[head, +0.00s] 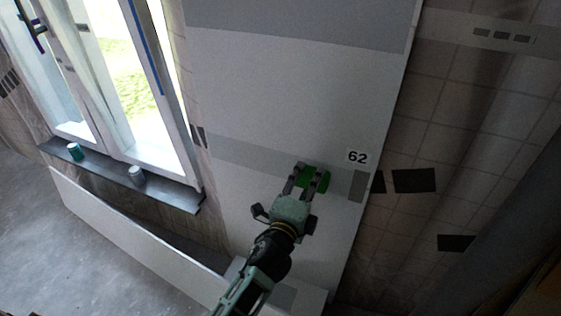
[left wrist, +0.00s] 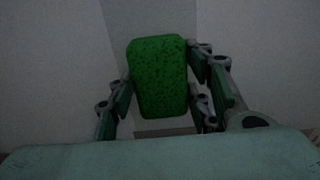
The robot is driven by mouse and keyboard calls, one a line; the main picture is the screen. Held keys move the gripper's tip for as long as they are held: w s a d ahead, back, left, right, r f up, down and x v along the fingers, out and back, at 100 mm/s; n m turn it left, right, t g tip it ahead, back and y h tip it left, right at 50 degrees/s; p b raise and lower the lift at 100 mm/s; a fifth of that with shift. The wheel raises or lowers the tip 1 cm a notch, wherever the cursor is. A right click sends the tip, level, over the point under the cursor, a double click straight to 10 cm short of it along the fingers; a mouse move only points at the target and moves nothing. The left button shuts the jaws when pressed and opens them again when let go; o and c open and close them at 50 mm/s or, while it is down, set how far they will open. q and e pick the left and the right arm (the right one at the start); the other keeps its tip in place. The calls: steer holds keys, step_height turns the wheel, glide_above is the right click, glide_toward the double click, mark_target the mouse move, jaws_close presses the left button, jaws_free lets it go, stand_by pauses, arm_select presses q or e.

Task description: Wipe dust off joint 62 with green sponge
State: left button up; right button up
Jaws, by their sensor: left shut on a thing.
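The green sponge (head: 316,179) is between the fingers of my left gripper (head: 308,178), which is shut on it. In the left wrist view the sponge (left wrist: 158,76) stands upright between the fingers, in front of a grey strip on a pale panel. Joint 62 is a grey horizontal band (head: 252,157) across the white panel, with the label 62 (head: 357,157) near its right end. The sponge is over this band, left of the label. I cannot tell whether it touches the surface. My right gripper is not in view.
A window with a dark sill (head: 150,185) is at the left, with a teal cup (head: 75,151) and a pale cup (head: 136,175) on it. A white board (head: 130,235) stands below the sill. Black patches (head: 414,180) are on the tiled wall at right.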

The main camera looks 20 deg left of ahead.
mark_target(211, 144)
arm_select(q)
steer(key=a, duration=0.2)
steer(key=a+p, duration=0.1)
steer(key=a, duration=0.4)
steer(key=shift+w+a+p, duration=0.25)
steer(key=shift+w+p, duration=0.1)
steer(key=shift+p, duration=0.05)
steer(key=shift+w+a+f+p, duration=0.15)
steer(key=shift+a+p, duration=0.1)
steer(key=shift+a, duration=1.65)
steer(key=shift+w+a+p, duration=0.15)
steer(key=shift+a+p, duration=0.1)
steer(key=shift+a, duration=1.6)
steer(key=shift+w+a, duration=0.15)
steer(key=shift+a, duration=1.25)
steer(key=shift+w+a, duration=0.15)
steer(key=shift+a, duration=1.2)
steer(key=a, duration=0.4)
steer(key=shift+w+a, duration=0.15)
steer(key=shift+w, duration=0.05)
steer(key=shift+w+a+b, duration=0.2)
steer(key=shift+a+b, duration=0.35)
steer(key=shift+a, duration=1.35)
steer(key=shift+w+a+b, duration=0.15)
steer(key=shift+a+b, duration=0.35)
steer(key=shift+a, duration=1.4)
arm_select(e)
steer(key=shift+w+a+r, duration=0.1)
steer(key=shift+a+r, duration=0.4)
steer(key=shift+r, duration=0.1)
